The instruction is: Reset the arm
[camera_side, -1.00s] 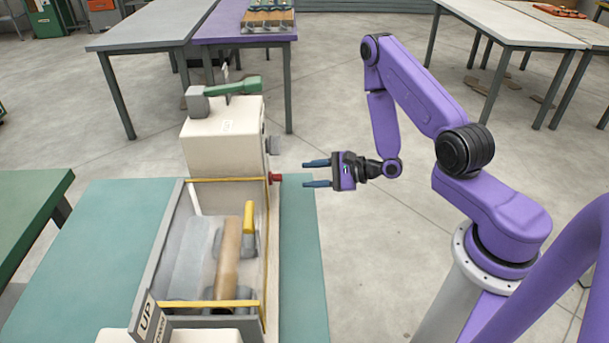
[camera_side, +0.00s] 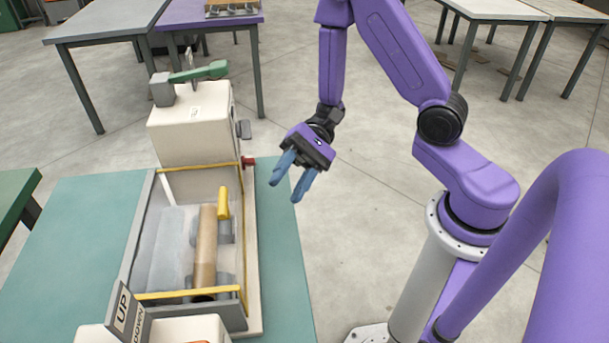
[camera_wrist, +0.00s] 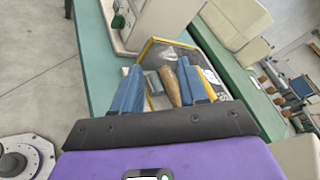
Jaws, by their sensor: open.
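My purple arm bends down over the right edge of the winder's table in the side view. My gripper (camera_side: 291,178) has two blue fingers, spread apart and pointing down and left, with nothing between them. It hangs in the air to the right of the spiral winder (camera_side: 193,138). The wrist view shows both blue fingers apart (camera_wrist: 160,92), with the winder's brown roll (camera_wrist: 168,86) visible beyond them. In the side view this brown roll (camera_side: 205,245) lies in the winder's tray beside a yellow handle (camera_side: 223,203).
The winder stands on a teal table (camera_side: 279,262). A green lever (camera_side: 204,71) tops its white housing, and a red knob (camera_side: 249,160) is on its side. Grey floor lies open behind the gripper. Tables stand at the back.

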